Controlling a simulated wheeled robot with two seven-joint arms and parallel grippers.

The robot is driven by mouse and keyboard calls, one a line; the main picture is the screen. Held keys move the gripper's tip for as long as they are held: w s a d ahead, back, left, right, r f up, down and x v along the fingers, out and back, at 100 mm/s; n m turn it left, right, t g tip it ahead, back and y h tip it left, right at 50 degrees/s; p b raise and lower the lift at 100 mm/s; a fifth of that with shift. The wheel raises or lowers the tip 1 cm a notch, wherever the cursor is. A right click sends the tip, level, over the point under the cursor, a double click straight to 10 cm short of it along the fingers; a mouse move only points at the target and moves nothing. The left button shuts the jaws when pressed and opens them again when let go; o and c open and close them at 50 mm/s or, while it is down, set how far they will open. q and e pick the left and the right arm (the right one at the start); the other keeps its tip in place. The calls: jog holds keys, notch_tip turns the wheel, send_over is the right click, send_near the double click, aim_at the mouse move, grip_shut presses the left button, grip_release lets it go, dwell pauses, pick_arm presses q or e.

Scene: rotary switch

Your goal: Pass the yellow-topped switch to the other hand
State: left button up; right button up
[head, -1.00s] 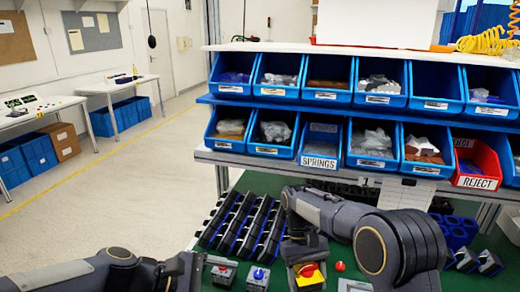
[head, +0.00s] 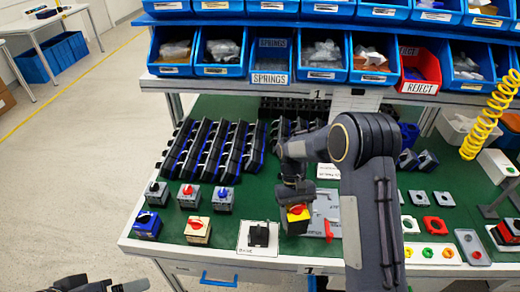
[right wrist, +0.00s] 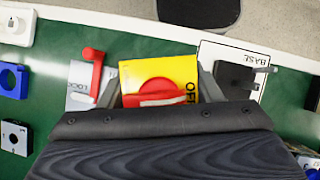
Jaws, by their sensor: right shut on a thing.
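I cannot tell whether the switch is clear of the bench.
A black base part (head: 259,235) on a white plate stands left of the switch. A grey lock plate (head: 327,205) with a red handle is on the right. Several other switches, including a cream one (head: 198,230), stand left. Blue bins (head: 173,52) line the shelf behind.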

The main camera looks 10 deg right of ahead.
pick_arm(q)
jog(key=w+f+m+t, duration=0.2)
jog(key=w+m+t, duration=0.3)
jog(key=w, duration=1.5)
jog(key=w+d+f+m+g+h, duration=0.1)
jog(key=d+m+h, duration=0.4)
jog(key=d, duration=1)
jog(key=w+d+m+g+h, duration=0.3)
jog(key=d+m+h, duration=0.2)
jog(key=d, duration=0.9)
jog(key=h, duration=0.2)
jog(key=shift+d+f+h, duration=0.35)
jog(key=shift+f+h, duration=0.05)
pick_arm(e)
jog(key=w+a+r+n+h, duration=0.2)
jog(key=a+r+n, duration=0.2)
jog(key=a+r, duration=0.7)
notch_tip(320, 180, up, 4)
jog(key=shift+a+r+n+t, duration=0.15)
jog(key=shift+n+t, duration=0.15)
